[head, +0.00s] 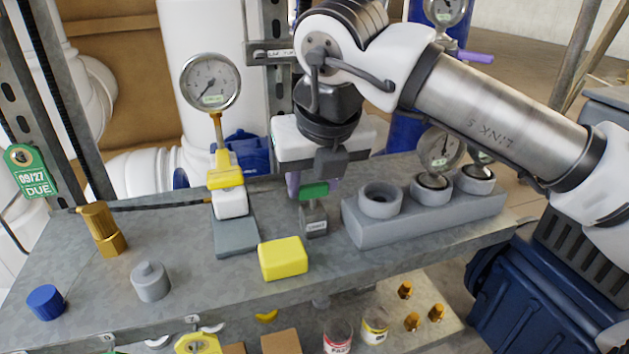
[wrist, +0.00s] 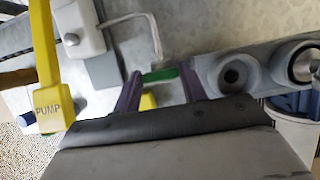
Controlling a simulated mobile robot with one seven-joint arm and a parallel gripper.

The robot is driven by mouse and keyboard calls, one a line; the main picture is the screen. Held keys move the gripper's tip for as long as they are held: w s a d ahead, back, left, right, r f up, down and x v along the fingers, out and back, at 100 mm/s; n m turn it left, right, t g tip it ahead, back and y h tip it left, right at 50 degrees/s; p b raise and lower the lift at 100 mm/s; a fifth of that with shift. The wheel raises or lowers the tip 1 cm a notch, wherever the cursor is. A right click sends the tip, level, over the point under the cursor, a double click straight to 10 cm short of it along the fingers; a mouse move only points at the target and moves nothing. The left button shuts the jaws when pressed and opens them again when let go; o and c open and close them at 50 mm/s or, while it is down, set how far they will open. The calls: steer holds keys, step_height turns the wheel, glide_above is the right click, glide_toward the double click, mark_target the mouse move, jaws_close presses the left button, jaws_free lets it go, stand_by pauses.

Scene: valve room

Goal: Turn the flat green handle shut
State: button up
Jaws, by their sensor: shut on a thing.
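The flat green handle (head: 314,190) sits on top of a small grey valve body (head: 313,219) with a white label, in the middle of the bench. My gripper (head: 312,186) reaches down on it from above. In the wrist view, the green handle (wrist: 160,75) lies between the tips of my two purple fingers (wrist: 159,76), which are shut on it. My gripper's body hides part of the handle in the head view, so its exact angle to the valve body is hard to tell.
A yellow-handled valve (head: 226,177) with a gauge (head: 211,80) stands just left. A yellow block (head: 283,259) lies in front. A grey rack (head: 425,219) with round sockets is close on the right. A brass fitting (head: 102,230) and grey knob (head: 150,281) are farther left.

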stand_by(0.4)
steer(key=o, duration=1)
steer(key=p+v, duration=0.8)
steer(key=v, duration=0.6)
steer(key=shift+p, duration=0.35)
steer(key=shift+f, duration=0.1)
